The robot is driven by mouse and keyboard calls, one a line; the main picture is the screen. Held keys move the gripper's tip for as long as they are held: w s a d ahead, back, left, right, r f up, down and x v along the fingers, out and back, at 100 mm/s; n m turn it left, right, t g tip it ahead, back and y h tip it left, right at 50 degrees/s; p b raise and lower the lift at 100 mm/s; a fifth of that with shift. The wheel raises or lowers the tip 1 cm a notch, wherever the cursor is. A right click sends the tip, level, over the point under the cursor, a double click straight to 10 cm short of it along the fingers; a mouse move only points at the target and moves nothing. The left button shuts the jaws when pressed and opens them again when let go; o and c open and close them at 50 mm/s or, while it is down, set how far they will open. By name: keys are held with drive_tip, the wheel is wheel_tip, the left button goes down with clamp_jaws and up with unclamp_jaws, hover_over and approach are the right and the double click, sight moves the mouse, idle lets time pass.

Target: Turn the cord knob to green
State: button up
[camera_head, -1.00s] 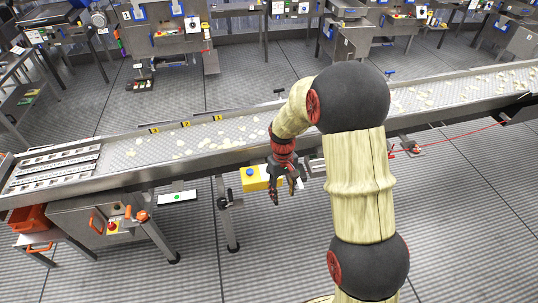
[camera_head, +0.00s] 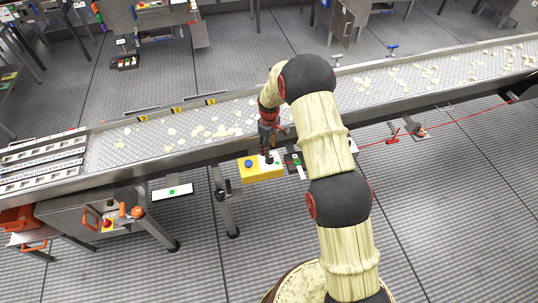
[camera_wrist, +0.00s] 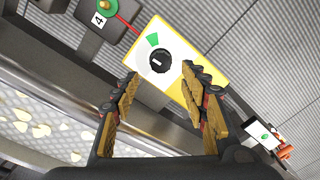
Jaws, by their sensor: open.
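The cord knob (camera_wrist: 160,61) is black and round with a short pale mark, on a white dial face of a yellow box (camera_wrist: 182,38). A green wedge (camera_wrist: 152,40) lies on the dial just above the knob in the wrist view. I cannot tell exactly which way the mark points. My gripper (camera_wrist: 161,80) is open and empty, its two fingers on either side of the knob's line, seemingly still short of it. In the head view the yellow box (camera_head: 260,174) hangs by the conveyor's front edge, and my gripper (camera_head: 267,152) is over its right part, hiding the knob.
A red cord (camera_head: 372,144) runs right from the box area along the conveyor (camera_head: 390,100). A conveyor leg (camera_head: 225,203) stands to the left. Floor in front is clear.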

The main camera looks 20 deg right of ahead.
sight(270, 159)
drive_tip(key=shift+f, duration=3.1)
drive_tip(key=shift+s, duration=0.1)
drive_tip(key=shift+c, duration=0.9)
clamp_jaws()
drive_tip(key=shift+m+b, duration=0.4)
drive_tip(key=shift+f+m+b, duration=0.1)
drive_tip(key=shift+m+b, duration=0.4)
drive_tip(key=shift+m, duration=0.5)
drive_tip(key=shift+m+b, duration=0.65)
drive_tip(key=shift+m, duration=1.35)
